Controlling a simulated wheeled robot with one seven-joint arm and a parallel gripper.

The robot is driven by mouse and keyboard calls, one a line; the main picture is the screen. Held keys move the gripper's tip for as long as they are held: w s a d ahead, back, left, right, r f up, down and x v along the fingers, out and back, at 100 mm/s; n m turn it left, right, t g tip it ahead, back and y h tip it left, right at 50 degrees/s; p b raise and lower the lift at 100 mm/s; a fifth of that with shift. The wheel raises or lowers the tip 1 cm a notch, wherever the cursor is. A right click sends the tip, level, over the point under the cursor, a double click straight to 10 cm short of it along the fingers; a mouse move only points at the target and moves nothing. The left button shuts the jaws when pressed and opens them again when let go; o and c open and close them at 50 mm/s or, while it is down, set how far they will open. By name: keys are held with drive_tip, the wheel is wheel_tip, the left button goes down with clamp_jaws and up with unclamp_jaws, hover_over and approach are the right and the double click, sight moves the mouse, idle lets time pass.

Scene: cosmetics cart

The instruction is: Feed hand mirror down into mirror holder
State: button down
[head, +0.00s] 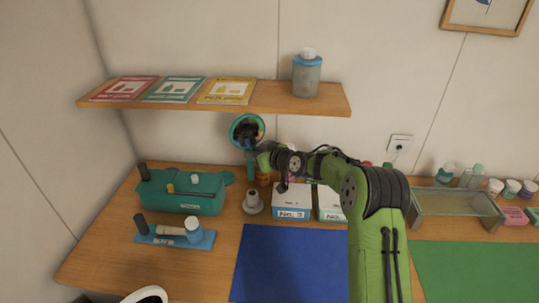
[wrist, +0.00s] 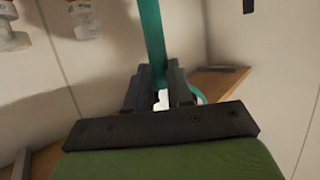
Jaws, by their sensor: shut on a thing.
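The hand mirror (head: 236,135) has a round teal frame and a teal handle. It is upright in the head view, with its head up and its handle pointing down. My gripper (wrist: 160,85) is shut on the hand mirror; the teal handle (wrist: 152,35) runs between the fingers in the wrist view. A grey-white holder with a round base and a short upright tube (head: 253,203), seemingly the mirror holder, stands on the table below the mirror. In the head view the handle's lower end appears above and apart from it. My gripper's fingers are small and partly hidden in the head view.
A teal case (head: 187,199) and a blue stand with bottles (head: 175,238) are left of the holder. White boxes (head: 291,203) stand close on its right. A wall shelf (head: 275,97) with cards and a bottle hangs above. A blue mat (head: 285,265) lies clear in front.

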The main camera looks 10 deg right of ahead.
sight(252, 168)
wheel_tip(252, 168, down, 6)
drive_tip(key=b, duration=0.3)
drive_tip(key=shift+f+b, duration=0.1)
drive_tip(key=shift+b, duration=0.3)
drive_tip(key=shift+d+b, duration=0.1)
drive_tip(key=shift+b, duration=0.2)
idle(0.8)
drive_tip(key=shift+b, duration=0.5)
idle(0.3)
drive_tip(key=shift+f+b, duration=2.95)
drive_tip(key=shift+b, duration=0.45)
drive_tip(key=c, duration=0.9)
unclamp_jaws()
